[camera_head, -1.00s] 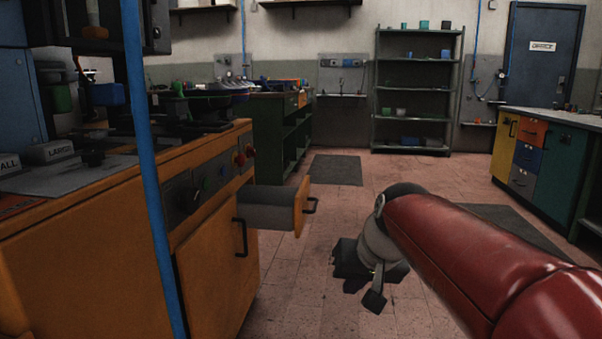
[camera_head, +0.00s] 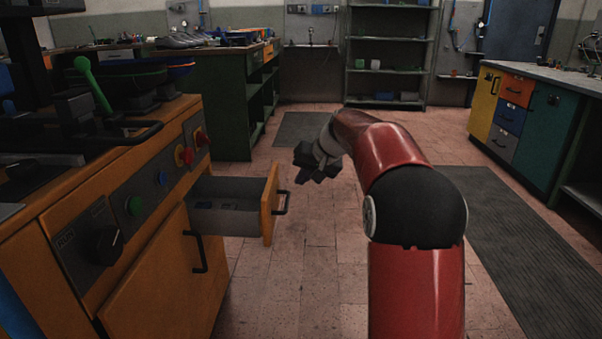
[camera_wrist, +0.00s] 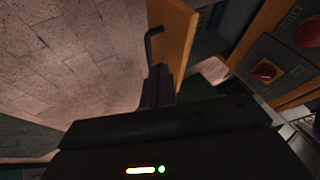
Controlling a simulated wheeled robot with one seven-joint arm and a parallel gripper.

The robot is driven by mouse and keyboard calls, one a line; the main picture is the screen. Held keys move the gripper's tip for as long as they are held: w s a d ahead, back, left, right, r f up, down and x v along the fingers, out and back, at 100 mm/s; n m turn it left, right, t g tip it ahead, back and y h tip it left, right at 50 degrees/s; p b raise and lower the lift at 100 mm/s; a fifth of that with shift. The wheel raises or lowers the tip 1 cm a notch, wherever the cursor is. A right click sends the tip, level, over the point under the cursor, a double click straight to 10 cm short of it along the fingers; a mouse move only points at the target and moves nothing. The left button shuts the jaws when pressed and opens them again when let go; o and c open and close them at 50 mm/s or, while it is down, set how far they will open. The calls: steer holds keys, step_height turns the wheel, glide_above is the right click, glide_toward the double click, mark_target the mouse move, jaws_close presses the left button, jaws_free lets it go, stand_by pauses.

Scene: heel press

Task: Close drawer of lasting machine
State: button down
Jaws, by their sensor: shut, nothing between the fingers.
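The lasting machine (camera_head: 150,268) is an orange cabinet at the left of the head view, with a control panel of knobs and red buttons. Its drawer (camera_head: 269,204) stands pulled out to the right, with an orange front, a dark handle (camera_head: 283,203) and a grey inside. My gripper (camera_head: 306,172) is shut and empty, to the right of the drawer front and a little above the handle in the picture; it looks apart from it. In the wrist view the drawer front (camera_wrist: 178,35) and handle (camera_wrist: 152,42) show just beyond the dark fingers (camera_wrist: 158,85).
A lower door with a black handle (camera_head: 196,251) is shut below the panel. A green bench (camera_head: 215,100) stands behind the machine. Coloured cabinets (camera_head: 530,120) line the right side, with a dark mat (camera_head: 500,240) before them. The tiled floor near the drawer is clear.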

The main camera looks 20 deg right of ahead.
mark_target(270, 197)
steer(key=shift+w+a+f, duration=0.75)
steer(key=shift+a+f, duration=0.1)
steer(key=shift+a, duration=0.15)
steer(key=shift+w+a+f, duration=0.7)
steer(key=shift+a+f, duration=0.2)
steer(key=shift+a, duration=0.1)
steer(key=shift+w+a+f, duration=0.75)
steer(key=shift+a+f, duration=0.1)
steer(key=shift+a, duration=0.15)
